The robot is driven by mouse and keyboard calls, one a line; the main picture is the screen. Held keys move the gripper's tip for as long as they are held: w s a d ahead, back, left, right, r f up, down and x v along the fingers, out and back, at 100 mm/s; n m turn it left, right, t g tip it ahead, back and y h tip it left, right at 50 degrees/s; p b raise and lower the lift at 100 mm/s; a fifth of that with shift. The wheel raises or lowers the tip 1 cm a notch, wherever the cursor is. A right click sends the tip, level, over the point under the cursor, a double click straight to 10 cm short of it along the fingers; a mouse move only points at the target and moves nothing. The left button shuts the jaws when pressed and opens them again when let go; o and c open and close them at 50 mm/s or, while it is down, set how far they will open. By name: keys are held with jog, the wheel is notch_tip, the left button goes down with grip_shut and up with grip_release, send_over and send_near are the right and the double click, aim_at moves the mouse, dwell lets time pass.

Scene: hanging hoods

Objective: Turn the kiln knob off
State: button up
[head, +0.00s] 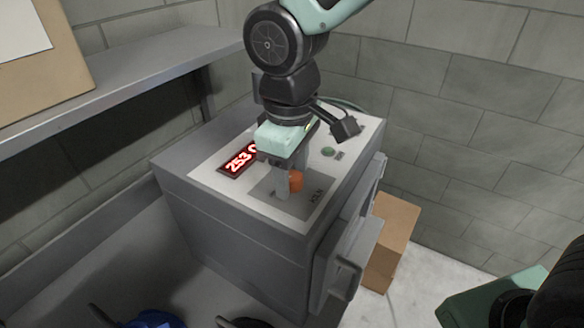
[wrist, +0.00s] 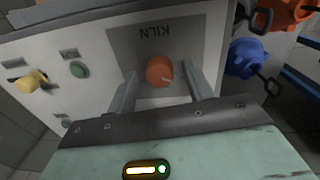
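The kiln knob is orange and round (head: 296,180) and sits on a dark grey panel marked KILN (head: 312,201) on top of the grey kiln box (head: 232,208). In the wrist view the knob (wrist: 159,71) has a pale pointer mark on it. My gripper (head: 288,190) points down over the panel, with its fingers on either side of the knob. In the wrist view my gripper (wrist: 166,90) is open, with visible gaps between each finger and the knob. A red display (head: 238,160) beside the panel reads about 253 C.
A green button (wrist: 78,70) and a yellow knob (wrist: 34,80) are on the same top face. A metal shelf (head: 130,86) is at the left. A cardboard box (head: 392,240) stands right of the kiln. Blue (wrist: 247,60) and orange (wrist: 290,14) objects lie near the panel's side in the wrist view.

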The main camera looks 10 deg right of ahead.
notch_tip(320, 180, up, 17)
jog(key=b, duration=0.3)
jog(key=shift+s+a+r, duration=0.2)
jog(key=shift+s+a, duration=0.1)
jog(key=shift+s, duration=0.05)
dwell(0.4)
